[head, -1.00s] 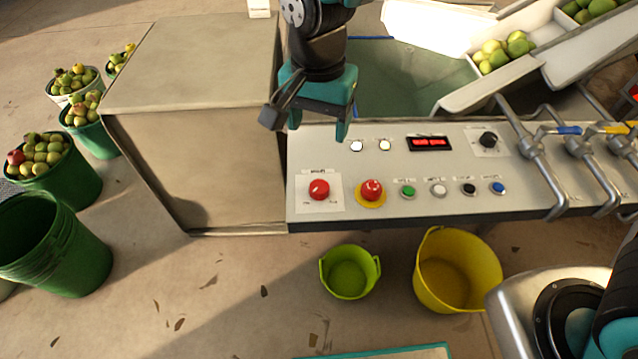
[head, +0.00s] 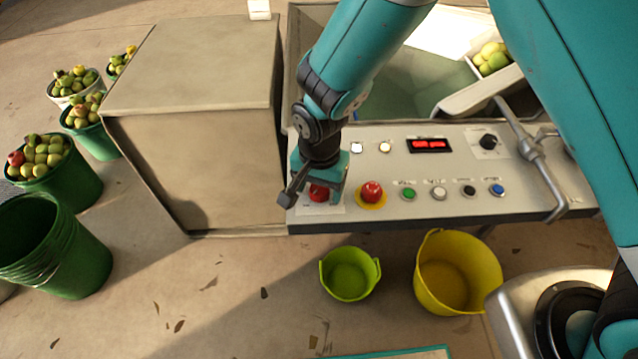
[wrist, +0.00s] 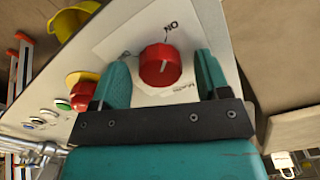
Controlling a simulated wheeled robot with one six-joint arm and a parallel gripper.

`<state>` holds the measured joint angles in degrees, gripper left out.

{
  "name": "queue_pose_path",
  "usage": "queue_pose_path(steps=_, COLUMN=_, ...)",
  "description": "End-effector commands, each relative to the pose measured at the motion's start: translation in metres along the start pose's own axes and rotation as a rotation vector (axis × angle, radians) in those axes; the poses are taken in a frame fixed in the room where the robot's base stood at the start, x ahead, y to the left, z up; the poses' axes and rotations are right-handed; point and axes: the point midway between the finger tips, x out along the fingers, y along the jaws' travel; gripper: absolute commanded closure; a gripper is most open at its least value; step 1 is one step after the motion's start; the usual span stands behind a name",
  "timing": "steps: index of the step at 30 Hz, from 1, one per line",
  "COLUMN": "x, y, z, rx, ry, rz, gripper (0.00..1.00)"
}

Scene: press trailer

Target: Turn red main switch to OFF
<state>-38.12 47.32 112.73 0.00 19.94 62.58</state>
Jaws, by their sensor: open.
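The red main switch (head: 319,193) is a round knob on a white plate at the left end of the control panel (head: 400,165). In the head view my gripper (head: 314,197) is over it and partly covers it. In the wrist view the red knob (wrist: 160,65) lies between the two teal fingers of my gripper (wrist: 160,80), with a gap on each side. A white pointer line shows on the knob, and an "ON" label is beside it. The gripper is open. I cannot tell how deep the fingers reach around the knob.
A red mushroom button (head: 371,191) on a yellow ring sits just right of the switch. Green (head: 408,193), white, black and blue buttons follow. A dial (head: 488,142) and metal pipes (head: 533,160) are further right. A beige cabinet (head: 195,140) stands left.

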Motion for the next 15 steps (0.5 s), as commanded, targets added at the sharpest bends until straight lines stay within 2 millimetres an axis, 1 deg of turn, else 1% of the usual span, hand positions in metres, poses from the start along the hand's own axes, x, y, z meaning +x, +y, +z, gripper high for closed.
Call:
queue_pose_path(steps=5, x=-0.0001, y=-0.0002, z=0.0, rx=0.0, ry=0.0, rz=0.0, gripper=0.31)
queue_pose_path(steps=8, x=-0.0002, y=-0.0002, z=0.0, rx=0.0, ry=0.0, rz=0.0, gripper=0.51)
queue_pose_path(steps=9, x=-0.0002, y=-0.0002, z=0.0, rx=0.0, ry=0.0, rz=0.0, gripper=0.61)
queue_pose_path(steps=12, x=-0.0003, y=-0.0001, z=0.0, rx=0.0, ry=0.0, rz=0.0, gripper=0.8)
queue_pose_path(steps=15, x=-0.0004, y=-0.0001, z=0.0, rx=-0.001, ry=0.0, rz=0.0, gripper=0.8)
